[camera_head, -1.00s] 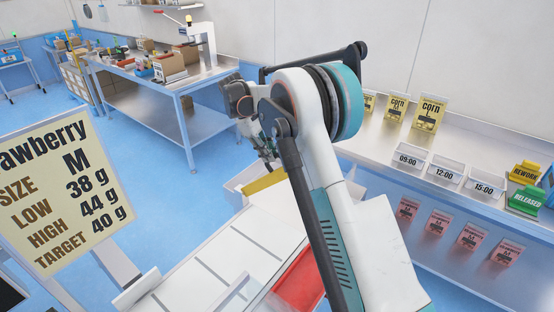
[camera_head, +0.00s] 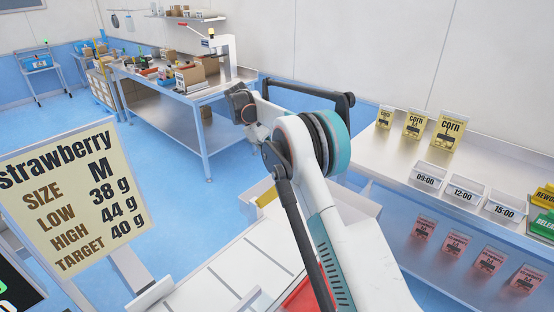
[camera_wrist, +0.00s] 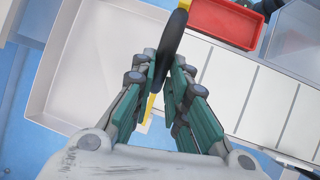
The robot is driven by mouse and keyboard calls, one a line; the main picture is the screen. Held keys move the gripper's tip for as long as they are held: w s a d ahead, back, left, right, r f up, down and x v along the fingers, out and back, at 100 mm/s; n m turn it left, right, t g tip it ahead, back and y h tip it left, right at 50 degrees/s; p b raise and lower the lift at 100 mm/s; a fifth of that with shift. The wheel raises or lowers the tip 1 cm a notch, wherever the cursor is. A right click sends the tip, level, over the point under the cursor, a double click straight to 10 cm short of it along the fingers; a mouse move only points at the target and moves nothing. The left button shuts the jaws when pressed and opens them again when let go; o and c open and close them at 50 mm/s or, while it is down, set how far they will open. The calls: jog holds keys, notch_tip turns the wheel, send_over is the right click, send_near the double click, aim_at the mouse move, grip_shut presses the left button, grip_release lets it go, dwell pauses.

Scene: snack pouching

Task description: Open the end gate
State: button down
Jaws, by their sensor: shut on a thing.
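The end gate shows as a yellow strip (camera_head: 266,197) at the far end of the white lane in the head view, partly behind my arm. In the wrist view a long black grip (camera_wrist: 172,42) lies between my fingertips, with yellow parts (camera_wrist: 150,106) of the gate at both ends. My gripper (camera_wrist: 163,78) is shut on this black grip. I cannot tell how far the gate is raised.
A white bin (camera_wrist: 95,75) sits beyond the gate; the part I see is empty. A red tray (camera_wrist: 226,22) lies beside the white lane (camera_wrist: 262,95). A steel counter with corn pouches (camera_head: 447,128) stands right. A strawberry sign (camera_head: 75,195) stands left.

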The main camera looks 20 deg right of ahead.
jog(key=c, duration=1.6)
grip_release()
jog(key=shift+o, duration=0.2)
jog(key=v, duration=0.7)
jog(key=shift+r, duration=0.2)
jog(key=shift+w+a, duration=0.1)
jog(key=shift+a, duration=0.05)
